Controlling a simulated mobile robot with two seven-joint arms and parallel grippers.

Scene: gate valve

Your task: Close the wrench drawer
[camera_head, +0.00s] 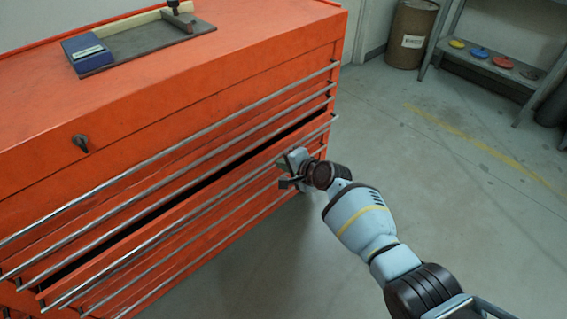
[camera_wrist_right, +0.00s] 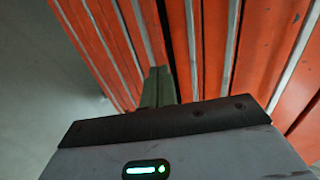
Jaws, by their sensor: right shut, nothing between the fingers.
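The orange tool cabinet (camera_head: 180,95) has several long drawers with silver bar handles. One drawer (camera_head: 190,200) stands out a little from the cabinet, with a dark gap above its front edge. No label or wrench shows, and its inside is too dark to see. My right gripper (camera_head: 285,170) is shut and empty, at the right end of the drawer fronts, near the protruding drawer's handle. I cannot tell whether it touches it. In the right wrist view the shut fingers (camera_wrist_right: 157,85) point at the drawer fronts, near a dark gap. My left gripper is not in view.
A tray (camera_head: 140,45) with a blue box lies on the cabinet top. A brown drum (camera_head: 411,35) and a shelf (camera_head: 490,70) with coloured discs stand at the back right. The grey floor right of the cabinet is clear.

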